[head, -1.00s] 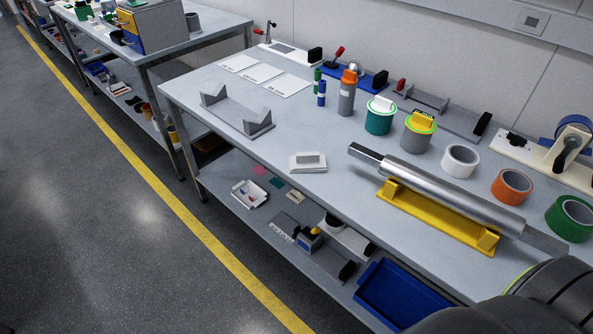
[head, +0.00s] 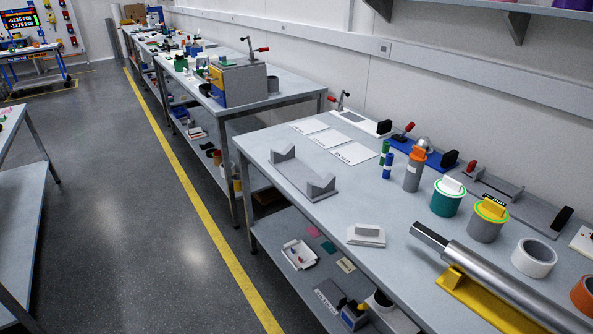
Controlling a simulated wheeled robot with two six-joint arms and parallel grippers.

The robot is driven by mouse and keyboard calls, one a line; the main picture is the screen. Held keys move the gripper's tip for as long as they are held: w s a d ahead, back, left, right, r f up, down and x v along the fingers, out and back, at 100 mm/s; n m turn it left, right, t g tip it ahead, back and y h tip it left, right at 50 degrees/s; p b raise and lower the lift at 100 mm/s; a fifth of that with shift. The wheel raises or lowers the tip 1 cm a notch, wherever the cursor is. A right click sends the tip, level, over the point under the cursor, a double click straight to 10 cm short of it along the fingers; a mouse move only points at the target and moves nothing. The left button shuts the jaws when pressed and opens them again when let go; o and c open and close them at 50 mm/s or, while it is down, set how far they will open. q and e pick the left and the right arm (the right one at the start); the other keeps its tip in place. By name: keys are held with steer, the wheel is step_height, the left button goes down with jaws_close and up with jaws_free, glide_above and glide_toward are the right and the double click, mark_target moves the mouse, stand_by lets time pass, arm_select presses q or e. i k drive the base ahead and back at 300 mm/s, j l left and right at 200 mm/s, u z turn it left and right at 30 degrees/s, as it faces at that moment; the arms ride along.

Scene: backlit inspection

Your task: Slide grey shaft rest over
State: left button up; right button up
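The grey shaft rest (head: 303,177), a flat plate with a V-notched block at each end, sits empty at the far left end of the near workbench (head: 345,222) in the head view. A yellow shaft rest (head: 453,281) stands nearer on the same bench and carries a long metal shaft (head: 488,268) with a narrower dark end. Neither of my grippers shows in the head view.
A white block (head: 366,235) lies between the two rests. White sheets (head: 331,139), blue and green markers, an orange-capped bottle (head: 414,170), lidded tubs (head: 446,197) and tape rolls (head: 534,257) line the back. The bench's front left is mostly clear.

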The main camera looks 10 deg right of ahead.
mark_target(314, 188)
steer(key=i+j+z, duration=0.15)
steer(key=z, duration=0.2)
steer(key=i+j+z, duration=0.1)
steer(key=z, duration=0.25)
steer(key=i+j+z, duration=0.1)
steer(key=j, duration=0.35)
steer(key=i+j+z, duration=0.1)
steer(key=j, duration=0.35)
steer(key=i+j+z, duration=0.1)
steer(key=i+j, duration=0.15)
steer(key=j, duration=0.25)
steer(key=i+j+z, duration=0.1)
steer(key=j, duration=0.35)
steer(key=i+j+z, duration=0.1)
steer(key=j, duration=0.4)
